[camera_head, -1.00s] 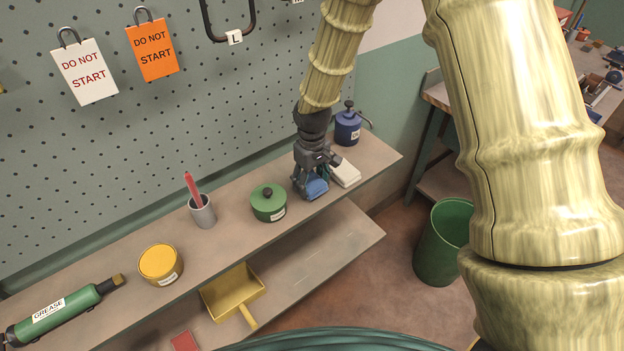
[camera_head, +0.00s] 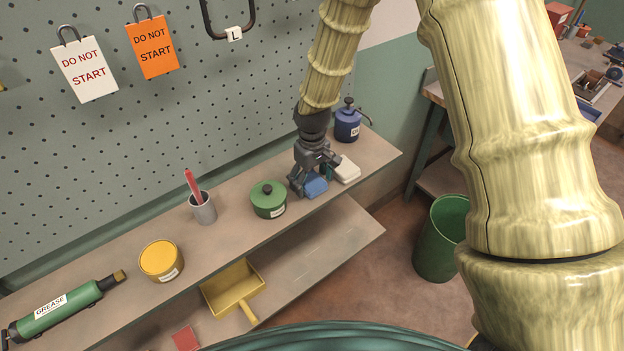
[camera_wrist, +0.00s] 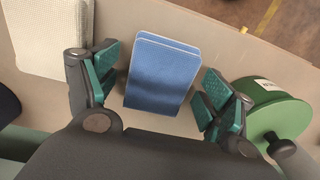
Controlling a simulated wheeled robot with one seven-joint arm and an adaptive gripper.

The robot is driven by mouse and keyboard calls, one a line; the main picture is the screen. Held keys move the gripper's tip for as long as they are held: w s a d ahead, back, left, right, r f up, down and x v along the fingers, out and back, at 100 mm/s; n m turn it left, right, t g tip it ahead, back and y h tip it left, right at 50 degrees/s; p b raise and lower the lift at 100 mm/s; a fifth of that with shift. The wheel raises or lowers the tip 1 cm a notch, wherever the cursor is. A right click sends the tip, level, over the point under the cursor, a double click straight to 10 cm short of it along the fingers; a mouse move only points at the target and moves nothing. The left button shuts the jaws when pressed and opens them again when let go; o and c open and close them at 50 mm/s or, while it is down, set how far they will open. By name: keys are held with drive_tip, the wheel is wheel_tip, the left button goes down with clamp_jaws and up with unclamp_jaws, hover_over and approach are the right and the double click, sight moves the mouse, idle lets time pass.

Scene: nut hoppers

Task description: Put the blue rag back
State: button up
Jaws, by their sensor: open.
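The blue rag (camera_head: 315,187) is a folded blue cloth lying on the upper shelf (camera_head: 225,235). In the wrist view the rag (camera_wrist: 162,75) lies between the two teal-padded fingers, with a gap on each side. My gripper (camera_head: 308,186) is open around the rag, low over the shelf; it also shows in the wrist view (camera_wrist: 155,95). The near end of the rag is close to the gripper's palm. Part of the rag is hidden by a finger in the head view.
A folded white cloth (camera_head: 347,171) lies right of the rag. A green lidded pot (camera_head: 268,201) stands close on the left. A blue oil can (camera_head: 347,124) stands behind. The shelf's front edge is near. A green bin (camera_head: 440,240) stands on the floor.

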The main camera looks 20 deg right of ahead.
sight(312, 180)
wheel_tip(312, 180, up, 12)
drive_tip(key=b, duration=0.4)
drive_tip(key=shift+r, duration=0.15)
idle(0.3)
drive_tip(key=shift+d, duration=0.1)
